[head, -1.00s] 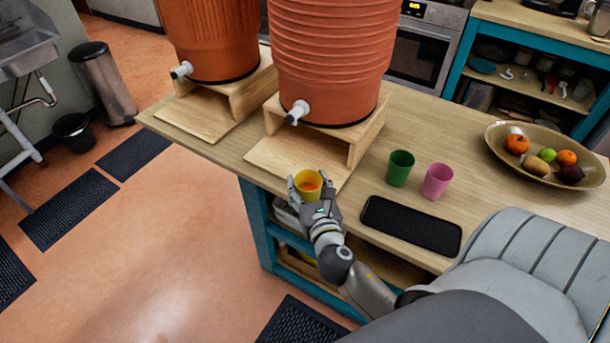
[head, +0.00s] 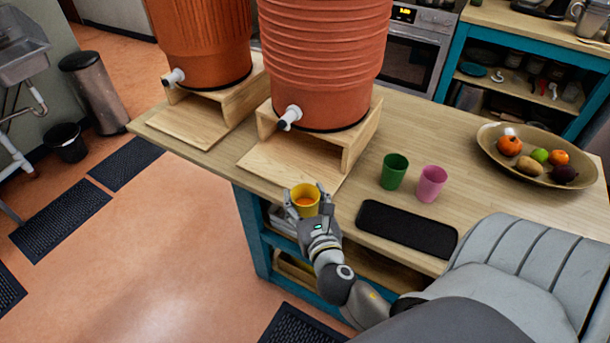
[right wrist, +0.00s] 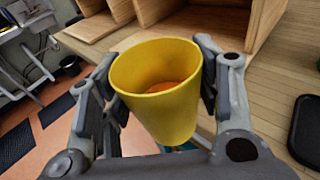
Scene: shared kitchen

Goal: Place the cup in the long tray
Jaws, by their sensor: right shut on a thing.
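A yellow cup (head: 303,197) with something orange inside is held upright by my right gripper (head: 308,200), at the front edge of the counter. In the right wrist view the yellow cup (right wrist: 160,95) sits between both fingers of the right gripper (right wrist: 160,92), which touch its sides. A long black tray (head: 407,229) lies on the counter to the right of the gripper and looks empty. Its edge also shows in the right wrist view (right wrist: 306,135). My left gripper is not in view.
A green cup (head: 394,171) and a pink cup (head: 431,184) stand behind the tray. Two large orange dispensers (head: 325,60) on wooden stands are behind the gripper. A fruit bowl (head: 490,150) is at the right. The counter (head: 450,135) between is clear.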

